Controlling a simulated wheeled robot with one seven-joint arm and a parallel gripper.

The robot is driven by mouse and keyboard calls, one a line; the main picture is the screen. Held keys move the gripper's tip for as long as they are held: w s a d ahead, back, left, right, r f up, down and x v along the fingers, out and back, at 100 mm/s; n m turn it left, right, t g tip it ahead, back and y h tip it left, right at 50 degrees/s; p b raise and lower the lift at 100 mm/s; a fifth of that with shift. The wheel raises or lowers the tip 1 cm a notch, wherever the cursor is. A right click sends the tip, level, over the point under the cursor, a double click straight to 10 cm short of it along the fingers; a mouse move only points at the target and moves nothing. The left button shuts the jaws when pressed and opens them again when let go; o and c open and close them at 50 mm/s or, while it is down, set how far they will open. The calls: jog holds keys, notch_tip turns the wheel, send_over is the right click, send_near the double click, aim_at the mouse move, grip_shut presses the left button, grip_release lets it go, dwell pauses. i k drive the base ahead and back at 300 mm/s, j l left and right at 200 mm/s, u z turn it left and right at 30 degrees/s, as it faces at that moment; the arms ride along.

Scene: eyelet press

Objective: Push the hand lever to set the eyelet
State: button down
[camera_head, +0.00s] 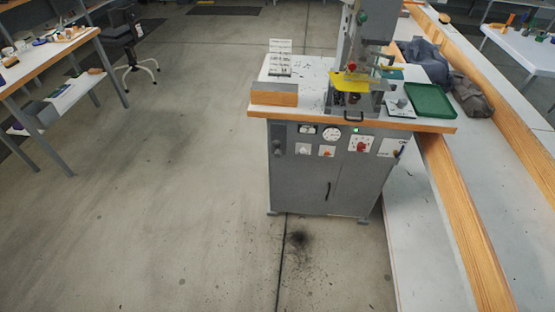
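The eyelet press (347,45) stands on a grey cabinet (322,190) with a white, wood-edged top. It has a tall grey column and a yellow plate (350,82) low at its front. A green knob (362,17) shows high on the column and a small red part (351,66) sits above the yellow plate. I cannot tell which part is the hand lever. A black bar handle (354,117) is at the front of the press base. The top of the press is cut off by the picture edge. My gripper is not in view.
A long wood-edged bench (470,235) runs along the right. The floor (160,200) in front and left is clear.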

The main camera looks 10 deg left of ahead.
aim_at(276, 145)
jog(key=i+j, duration=0.1)
jog(key=i, duration=0.6)
jog(key=i+j, duration=0.15)
jog(key=i, duration=0.55)
jog(key=u, duration=0.05)
